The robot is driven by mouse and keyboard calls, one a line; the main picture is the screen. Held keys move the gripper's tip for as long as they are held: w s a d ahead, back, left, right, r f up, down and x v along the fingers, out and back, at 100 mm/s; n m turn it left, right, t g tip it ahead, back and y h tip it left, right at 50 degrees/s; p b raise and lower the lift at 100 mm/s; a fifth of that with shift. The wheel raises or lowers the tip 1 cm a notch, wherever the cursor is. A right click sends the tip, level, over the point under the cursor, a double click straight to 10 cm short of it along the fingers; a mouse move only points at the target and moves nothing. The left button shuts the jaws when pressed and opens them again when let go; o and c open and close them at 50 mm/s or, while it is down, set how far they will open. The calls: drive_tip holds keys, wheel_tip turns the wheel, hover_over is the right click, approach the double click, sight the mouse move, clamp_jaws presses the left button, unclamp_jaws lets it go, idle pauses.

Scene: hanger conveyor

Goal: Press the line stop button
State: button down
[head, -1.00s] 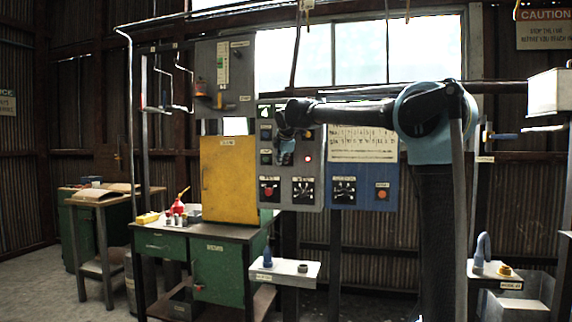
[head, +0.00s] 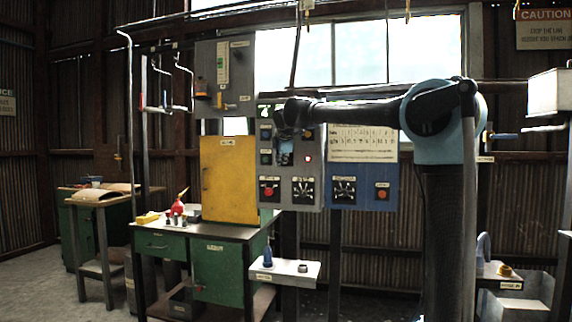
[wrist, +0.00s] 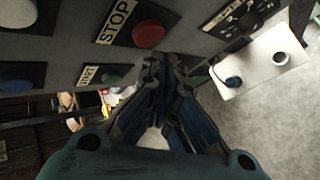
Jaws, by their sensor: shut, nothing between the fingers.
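The line stop button, a round red cap (wrist: 148,33) beside a plate reading STOP (wrist: 113,20), shows at the top of the wrist view. My gripper (wrist: 168,62) is shut and empty. In the wrist view its fingertips lie just below the red cap, with a visible gap.
A green START button (wrist: 110,78) is near the fingertips. A small shelf (head: 287,271) juts out below. A yellow cabinet (head: 228,178) stands left, a blue panel (head: 363,190) right.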

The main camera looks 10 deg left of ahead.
drive_tip(key=s, duration=0.4)
drive_tip(key=shift+s+a, duration=0.2)
drive_tip(key=shift+s, duration=0.15)
drive_tip(key=s+d+f+m+g+h, duration=0.1)
drive_tip(key=s+d+f+m, duration=0.4)
drive_tip(key=d, duration=0.5)
drive_tip(key=s+d+f+m+g+h, duration=0.1)
drive_tip(key=s+d+f+m, duration=0.25)
drive_tip(key=d+f, duration=0.55)
drive_tip(key=s+d+f+m+g+h, duration=0.1)
drive_tip(key=s+d+f+m, duration=0.3)
drive_tip(key=d, duration=0.8)
drive_tip(key=s+d+f+m+g, duration=0.1)
drive_tip(key=s+d+f+m, duration=0.2)
drive_tip(key=s+f, duration=0.5)
drive_tip(key=s+d+f+m+g, duration=0.1)
drive_tip(key=s+d+f+m, duration=0.3)
drive_tip(key=s+f, duration=0.5)
drive_tip(key=s+d+f+m+g, duration=0.2)
drive_tip(key=s+d+f+m, duration=0.2)
drive_tip(key=s+f, duration=0.4)
drive_tip(key=shift+s+d+f, duration=0.15)
drive_tip(key=shift+s+d, duration=0.6)
drive_tip(key=shift+s, duration=0.05)
